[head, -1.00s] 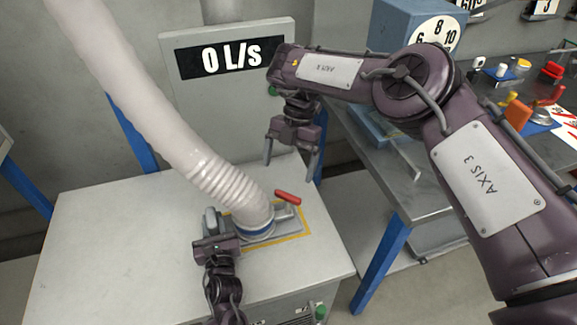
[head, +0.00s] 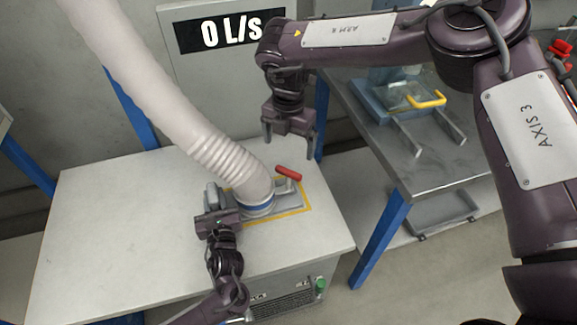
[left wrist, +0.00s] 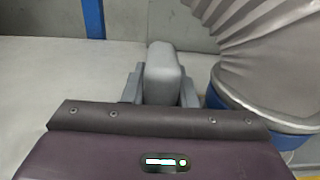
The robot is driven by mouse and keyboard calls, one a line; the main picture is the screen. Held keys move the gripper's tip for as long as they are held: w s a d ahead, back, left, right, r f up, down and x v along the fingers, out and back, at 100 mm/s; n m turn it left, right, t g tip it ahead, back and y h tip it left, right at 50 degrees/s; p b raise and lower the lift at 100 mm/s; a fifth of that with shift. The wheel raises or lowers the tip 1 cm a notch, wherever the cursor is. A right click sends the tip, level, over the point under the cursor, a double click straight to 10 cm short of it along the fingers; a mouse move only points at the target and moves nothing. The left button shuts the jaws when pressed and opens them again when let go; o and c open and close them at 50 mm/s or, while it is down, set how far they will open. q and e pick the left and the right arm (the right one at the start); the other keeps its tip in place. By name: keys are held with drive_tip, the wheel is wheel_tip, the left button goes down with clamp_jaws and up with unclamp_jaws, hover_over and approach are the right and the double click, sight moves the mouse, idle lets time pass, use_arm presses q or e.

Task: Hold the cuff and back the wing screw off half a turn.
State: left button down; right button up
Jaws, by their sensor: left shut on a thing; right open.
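The pale ribbed hose ends in a cuff with a blue band (head: 256,208), standing on a grey plate on the white cabinet top. A grey rounded grip (left wrist: 163,75) stands upright to the left of the cuff. My left gripper (head: 211,193) is shut on this grip; its fingers flank it in the left wrist view. A red handle (head: 288,173) sits on a metal stem right of the cuff; it appears to be the wing screw. My right gripper (head: 290,148) is open and empty above the red handle, fingers pointing down, with a visible gap to it.
A yellow outline (head: 292,211) surrounds the plate on the white cabinet (head: 110,215). A display (head: 222,32) behind reads 0 L/s. A metal bench (head: 440,165) with a yellow-handled item (head: 425,101) stands to the right. The cabinet top's left side is clear.

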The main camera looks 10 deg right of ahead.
sight(289, 170)
wheel_tip(289, 170, down, 9)
drive_tip(key=shift+f, duration=0.2)
drive_tip(key=shift+c, duration=0.3)
drive_tip(key=c, duration=0.9)
drive_tip(key=shift+c, duration=0.2)
drive_tip(key=shift+n, duration=0.3)
